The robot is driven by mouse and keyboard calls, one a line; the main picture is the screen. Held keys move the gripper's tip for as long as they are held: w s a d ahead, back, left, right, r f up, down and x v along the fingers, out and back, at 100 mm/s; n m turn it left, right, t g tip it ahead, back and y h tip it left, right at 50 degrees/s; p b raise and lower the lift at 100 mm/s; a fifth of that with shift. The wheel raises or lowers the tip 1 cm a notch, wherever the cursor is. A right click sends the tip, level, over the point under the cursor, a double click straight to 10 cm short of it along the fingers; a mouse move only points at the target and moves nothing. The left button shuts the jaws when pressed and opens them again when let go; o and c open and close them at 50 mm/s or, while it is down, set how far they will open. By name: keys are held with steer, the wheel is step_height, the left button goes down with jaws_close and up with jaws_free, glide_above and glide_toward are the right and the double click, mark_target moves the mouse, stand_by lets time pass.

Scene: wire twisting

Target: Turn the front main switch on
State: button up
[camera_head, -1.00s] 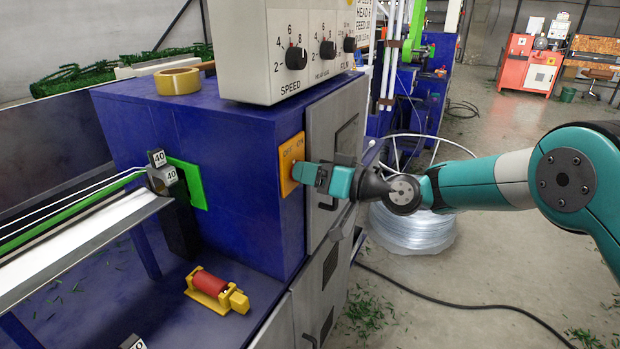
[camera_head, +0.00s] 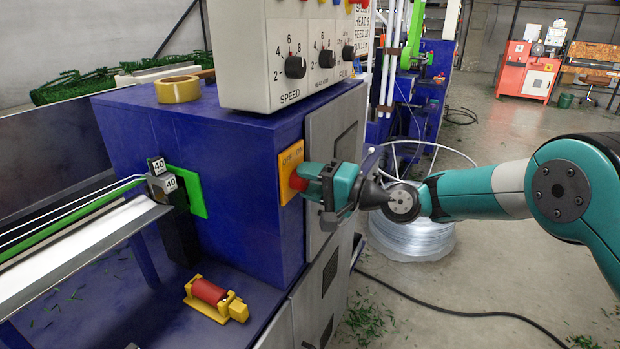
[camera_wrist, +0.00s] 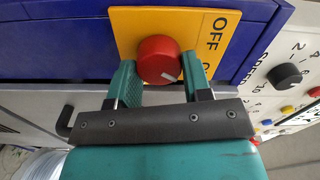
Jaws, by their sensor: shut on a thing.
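The front main switch is a red round knob (camera_wrist: 157,58) on a yellow-orange plate (camera_wrist: 185,20). The plate (camera_head: 290,158) is on the front of the blue machine, with OFF and ON printed above the knob in the head view. My gripper (camera_head: 304,180) is shut on the knob (camera_head: 298,183), which shows only in part there. In the wrist view my gripper (camera_wrist: 160,80) has one finger on each side of the knob. A pale mark on the knob points to the lower right. The second label is partly hidden by a finger.
A white control panel (camera_head: 285,90) with black dials is above the switch. A grey cabinet door (camera_head: 325,190) with a handle is just right of the plate. A wire coil (camera_head: 410,235) stands on the floor beyond my arm.

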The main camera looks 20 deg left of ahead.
steer(key=shift+m, duration=1.1)
steer(key=o, duration=0.9)
steer(key=shift+d, duration=0.1)
steer(key=s+d+b, duration=0.1)
steer(key=d+b, duration=0.2)
steer(key=d, duration=1.4)
steer(key=shift+s+d, duration=0.15)
